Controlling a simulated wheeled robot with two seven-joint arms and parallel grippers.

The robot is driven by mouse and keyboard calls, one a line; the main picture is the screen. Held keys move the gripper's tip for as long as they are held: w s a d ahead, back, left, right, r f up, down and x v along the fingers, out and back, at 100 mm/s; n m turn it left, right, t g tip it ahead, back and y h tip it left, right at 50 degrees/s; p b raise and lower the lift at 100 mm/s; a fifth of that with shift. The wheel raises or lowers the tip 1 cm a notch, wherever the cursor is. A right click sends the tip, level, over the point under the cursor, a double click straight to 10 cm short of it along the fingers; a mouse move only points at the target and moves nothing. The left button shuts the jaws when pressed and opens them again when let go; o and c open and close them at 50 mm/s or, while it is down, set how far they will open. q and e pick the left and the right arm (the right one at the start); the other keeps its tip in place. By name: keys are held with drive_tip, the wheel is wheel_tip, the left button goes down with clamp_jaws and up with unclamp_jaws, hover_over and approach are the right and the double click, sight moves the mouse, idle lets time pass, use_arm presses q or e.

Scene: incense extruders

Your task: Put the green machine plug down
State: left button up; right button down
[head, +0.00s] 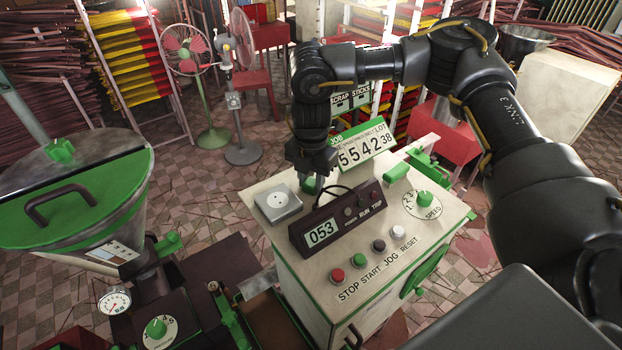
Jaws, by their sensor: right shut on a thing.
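My right gripper (308,174) points down over the back of the cream machine cabinet top (372,270). It is shut on the green machine plug (311,186), which shows only in small part below the fingers. A dark cable (338,187) runs beside the plug toward the black counter unit reading 053 (321,233). A grey socket plate (278,203) lies left of the gripper on the cabinet top. I cannot tell whether the plug touches the top. My left gripper is not in view.
A speed dial (424,199) and several push buttons (360,259) occupy the right and front of the top. A green-lidded hopper (75,190) stands at left.

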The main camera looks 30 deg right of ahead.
sight(311, 182)
drive_tip(key=shift+f, duration=0.2)
drive_tip(key=c, duration=1)
unclamp_jaws()
drive_tip(key=shift+r, duration=0.25)
wheel_tip(311, 182, up, 13)
drive_tip(key=shift+f+b, duration=0.1)
drive_tip(key=shift+b, duration=0.65)
